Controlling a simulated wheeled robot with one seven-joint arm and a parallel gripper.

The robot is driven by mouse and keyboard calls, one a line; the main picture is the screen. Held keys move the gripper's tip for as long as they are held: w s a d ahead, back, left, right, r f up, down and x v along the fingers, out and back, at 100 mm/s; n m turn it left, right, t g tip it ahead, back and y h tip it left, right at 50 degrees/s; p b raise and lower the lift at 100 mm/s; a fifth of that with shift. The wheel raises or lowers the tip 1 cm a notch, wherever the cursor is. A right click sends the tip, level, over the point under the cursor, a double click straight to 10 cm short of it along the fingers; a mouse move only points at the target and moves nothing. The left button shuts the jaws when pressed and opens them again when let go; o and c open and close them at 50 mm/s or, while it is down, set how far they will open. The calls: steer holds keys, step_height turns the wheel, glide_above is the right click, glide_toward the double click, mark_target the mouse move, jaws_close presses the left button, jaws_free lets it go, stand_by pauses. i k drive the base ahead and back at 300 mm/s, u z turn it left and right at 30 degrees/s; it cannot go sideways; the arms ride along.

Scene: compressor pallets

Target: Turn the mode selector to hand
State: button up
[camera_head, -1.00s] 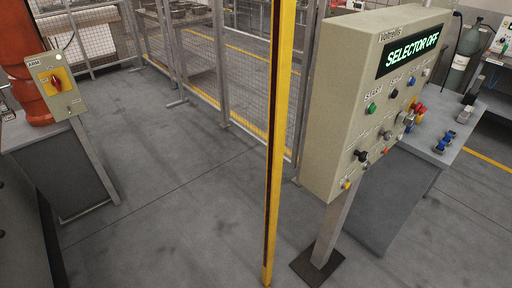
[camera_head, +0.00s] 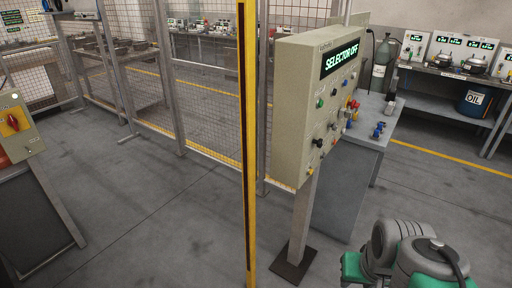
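The beige control panel (camera_head: 293,115) stands on a post right of centre, seen at an angle. Its display (camera_head: 341,59) reads "SELECTOR OFF" in green letters. The face carries a green button (camera_head: 320,103), a black knob (camera_head: 318,142), a yellow button (camera_head: 310,171) and several other small controls. The labels are too small to read, so I cannot tell which control is the mode selector. Grey and green links of my arm show at the bottom right, in front of the panel's post and apart from the panel. My gripper is not in view.
A yellow post (camera_head: 249,200) stands upright just left of the panel. A grey bench (camera_head: 350,185) with blue parts stands behind the panel. A box with a red knob on yellow (camera_head: 14,122) is at the left edge. Mesh fence runs behind; the left-centre floor is clear.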

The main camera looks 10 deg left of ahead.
mark_target(319, 143)
steer(key=u, duration=0.2)
steer(key=i, duration=1)
steer(key=u, duration=1.75)
steer(key=k, duration=0.25)
steer(key=z, duration=0.4)
